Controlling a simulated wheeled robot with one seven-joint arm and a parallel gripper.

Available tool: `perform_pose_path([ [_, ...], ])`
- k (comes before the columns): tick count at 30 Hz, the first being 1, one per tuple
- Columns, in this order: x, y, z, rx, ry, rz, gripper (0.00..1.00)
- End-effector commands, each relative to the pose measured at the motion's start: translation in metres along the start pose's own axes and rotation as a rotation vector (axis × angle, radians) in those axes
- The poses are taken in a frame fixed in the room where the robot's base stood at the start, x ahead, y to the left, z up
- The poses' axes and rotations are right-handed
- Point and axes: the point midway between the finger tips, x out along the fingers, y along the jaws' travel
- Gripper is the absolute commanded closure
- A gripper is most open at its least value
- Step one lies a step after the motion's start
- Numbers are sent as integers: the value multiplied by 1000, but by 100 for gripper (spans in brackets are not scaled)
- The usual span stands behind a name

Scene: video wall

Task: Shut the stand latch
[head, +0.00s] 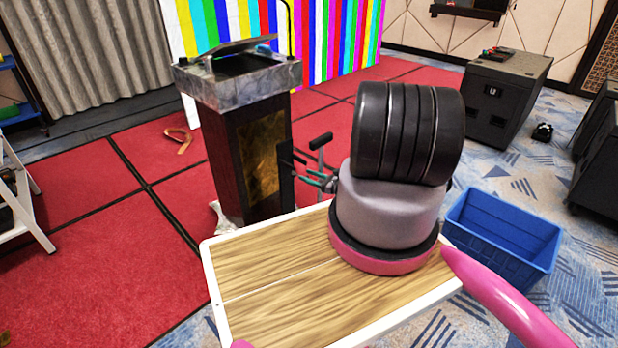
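The stand (228,150) is a dark lectern with a grey marble-like top and a gold-brown front panel. It stands upright on the red carpet, left of centre. A black upright piece (286,176) shows at the right edge of its front; I cannot tell whether this is the latch or how it is set. My gripper (302,170) is partly visible just right of the stand, with dark and teal parts pointing left toward that piece. My thick arm hides much of it. The finger gap and any contact with the stand are unclear.
A blue crate (503,240) and a black speaker box (505,95) stand on the right. An orange curved object (179,139) lies on the carpet left of the stand. A white stepladder (22,205) is at far left. Open carpet lies left of the stand.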

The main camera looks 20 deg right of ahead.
Motion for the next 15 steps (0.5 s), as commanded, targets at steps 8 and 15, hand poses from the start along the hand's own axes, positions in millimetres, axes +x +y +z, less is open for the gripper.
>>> perform_pose_path([
  [8,-2,0,0,0,-1,-1,47],
  [15,-36,-2,0,1,0,-5,47],
])
